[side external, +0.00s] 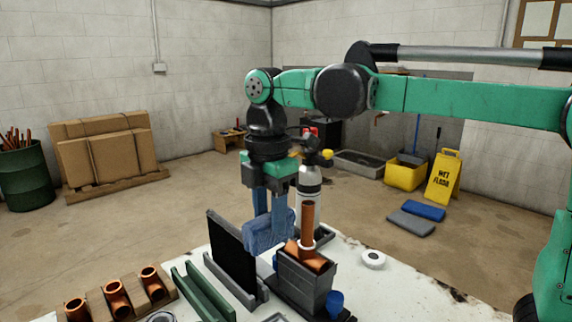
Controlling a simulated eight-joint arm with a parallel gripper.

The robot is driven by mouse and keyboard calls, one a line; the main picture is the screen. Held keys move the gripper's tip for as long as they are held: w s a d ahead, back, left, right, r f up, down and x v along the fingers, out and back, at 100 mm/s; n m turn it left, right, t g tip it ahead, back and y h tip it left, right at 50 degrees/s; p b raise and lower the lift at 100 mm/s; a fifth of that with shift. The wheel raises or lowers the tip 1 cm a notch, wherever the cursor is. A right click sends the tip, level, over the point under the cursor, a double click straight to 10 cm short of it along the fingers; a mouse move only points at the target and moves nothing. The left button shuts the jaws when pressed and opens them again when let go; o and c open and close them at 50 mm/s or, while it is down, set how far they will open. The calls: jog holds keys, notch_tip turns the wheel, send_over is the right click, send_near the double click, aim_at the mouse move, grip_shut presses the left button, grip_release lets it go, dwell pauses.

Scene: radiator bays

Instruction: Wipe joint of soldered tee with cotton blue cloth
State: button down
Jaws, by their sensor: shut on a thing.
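My gripper (271,215) points down over the white worktable (408,292), its two blue fingers shut on a blue cloth (268,233). The cloth hangs bunched between the fingers, just left of an upright copper pipe. The soldered tee (307,222) has that pipe rising from it, with a pale ring at the joint. Its lower part sits in a dark grey vise-like holder (302,281). The cloth is close to the joint in the picture; I cannot tell whether they touch.
A black upright panel (231,252) stands left of the holder, with green rails (204,291) beside it. Copper fittings (117,297) sit in a wooden rack at front left. A white tape roll (373,260) lies at right. A silver cylinder (309,186) stands behind the pipe.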

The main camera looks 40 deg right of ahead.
notch_tip(320, 180, up, 11)
jog(key=d, duration=1.6)
notch_tip(320, 180, down, 17)
jog(key=a, duration=0.1)
jog(key=shift+a, duration=0.2)
jog(key=shift+a, duration=0.75)
dwell(0.9)
jog(key=shift+w, duration=0.4)
jog(key=shift+s, duration=0.2)
